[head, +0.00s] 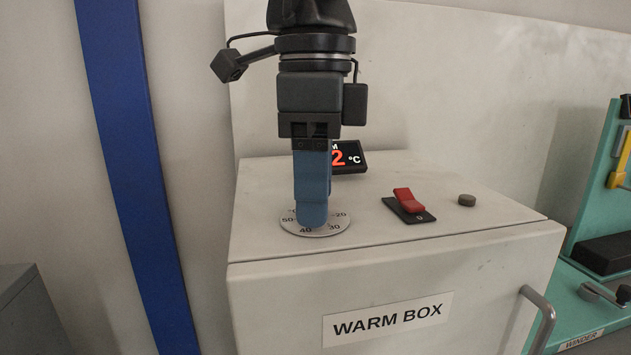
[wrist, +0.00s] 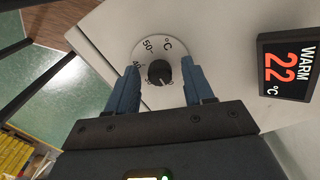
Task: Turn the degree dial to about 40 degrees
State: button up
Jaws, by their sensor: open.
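Which number the mark faces is unclear, as my gripper hides part of the scale. My gripper (head: 312,218) points down over the dial with blue fingers. It is open, with one finger on each side of the knob and a visible gap to it. In the head view the fingers hide the knob.
A display (wrist: 287,67) reads WARM 22 °C, behind the dial. A red rocker switch (head: 405,201) and a dark round button (head: 467,200) sit right of the dial. The warm box (head: 430,265) has a door handle (head: 540,315). A green winder (head: 590,300) stands at the right.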

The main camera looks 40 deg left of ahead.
grip_shut()
dwell(0.5)
